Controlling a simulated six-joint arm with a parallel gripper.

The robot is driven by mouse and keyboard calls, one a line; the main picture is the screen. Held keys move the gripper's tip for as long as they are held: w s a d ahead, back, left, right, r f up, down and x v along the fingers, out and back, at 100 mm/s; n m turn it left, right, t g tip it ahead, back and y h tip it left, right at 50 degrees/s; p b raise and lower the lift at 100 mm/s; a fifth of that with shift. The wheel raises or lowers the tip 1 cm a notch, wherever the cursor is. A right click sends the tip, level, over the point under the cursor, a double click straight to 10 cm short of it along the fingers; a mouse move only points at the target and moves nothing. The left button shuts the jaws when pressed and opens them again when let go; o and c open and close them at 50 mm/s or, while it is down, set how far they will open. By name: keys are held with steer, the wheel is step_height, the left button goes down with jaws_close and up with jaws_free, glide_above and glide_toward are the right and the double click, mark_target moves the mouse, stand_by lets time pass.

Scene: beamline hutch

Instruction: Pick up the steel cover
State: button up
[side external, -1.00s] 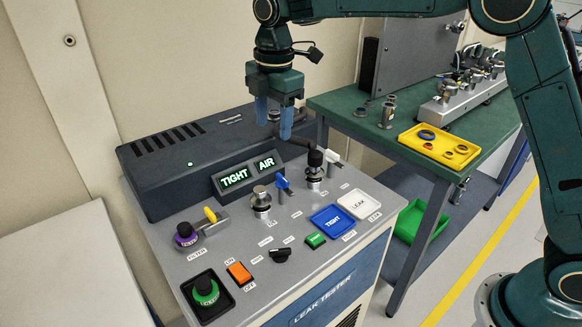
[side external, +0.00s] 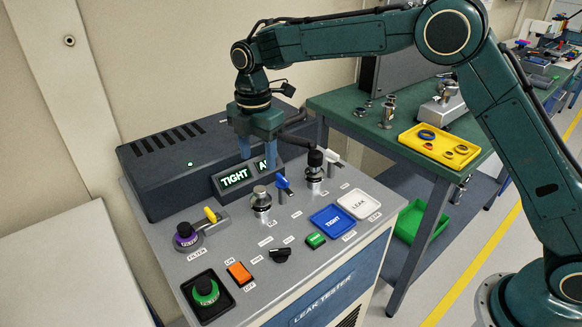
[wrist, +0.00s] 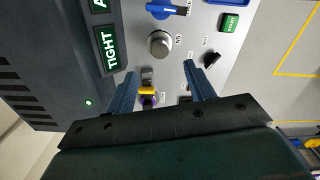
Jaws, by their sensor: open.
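What looks like the steel cover is the round, shiny metal cap (side external: 260,191) on top of a short port on the leak tester's grey panel. In the wrist view the cap (wrist: 160,43) shows from above, a little beyond the fingertips and roughly between them. My gripper (side external: 257,157) is open and empty, with its two blue fingers pointing down above the back of the panel. In the side view it hangs higher than the cap, apart from it, and covers part of the AIR sign.
A blue-handled valve (side external: 283,185) stands close right of the cap, and a second port with a black top (side external: 315,165) is farther right. The lit TIGHT sign (side external: 235,177) stands behind.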

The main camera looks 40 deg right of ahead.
glide_above(260, 189)
steer(key=shift+f, duration=2.15)
steer(key=shift+f, duration=0.15)
steer(key=shift+s+a+f, duration=0.1)
steer(key=shift+f, duration=2.35)
steer(key=c, duration=1.1)
